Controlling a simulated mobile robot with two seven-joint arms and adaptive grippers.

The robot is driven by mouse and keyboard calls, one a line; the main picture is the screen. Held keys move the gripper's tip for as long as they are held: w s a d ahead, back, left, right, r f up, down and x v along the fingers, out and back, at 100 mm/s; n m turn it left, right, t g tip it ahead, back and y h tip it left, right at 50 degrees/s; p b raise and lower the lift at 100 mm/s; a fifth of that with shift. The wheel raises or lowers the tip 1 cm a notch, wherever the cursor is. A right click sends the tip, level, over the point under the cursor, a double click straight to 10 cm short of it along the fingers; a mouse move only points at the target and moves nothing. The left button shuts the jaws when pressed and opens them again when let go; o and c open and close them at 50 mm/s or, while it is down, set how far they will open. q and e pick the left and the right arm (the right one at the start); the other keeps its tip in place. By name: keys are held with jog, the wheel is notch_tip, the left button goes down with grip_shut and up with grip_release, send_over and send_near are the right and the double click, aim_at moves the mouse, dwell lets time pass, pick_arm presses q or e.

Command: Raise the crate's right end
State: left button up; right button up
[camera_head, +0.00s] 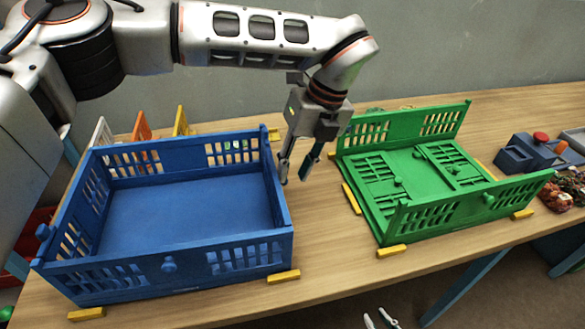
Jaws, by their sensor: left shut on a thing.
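The blue crate (190,288) stands on the left of the table with its front, back and left walls upright. Its right end (277,190) is seen nearly edge-on and looks upright, its top about level with the other walls. My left gripper (297,176) points down just outside this end, its fingers close against it. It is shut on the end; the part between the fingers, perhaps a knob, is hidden. My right gripper (379,319) shows only as two separated fingertips at the bottom edge, in front of the table, open with nothing visible between them.
A green crate (395,243) stands to the right, front and back walls up, its end panels folded flat inside. White, orange and yellow panels (142,128) stand behind the blue crate. Blue boxes (525,153) and small goods lie far right. Bare table (325,240) separates the crates.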

pick_arm(q)
jog(key=v, duration=1.1)
jog(key=shift+r, duration=0.25)
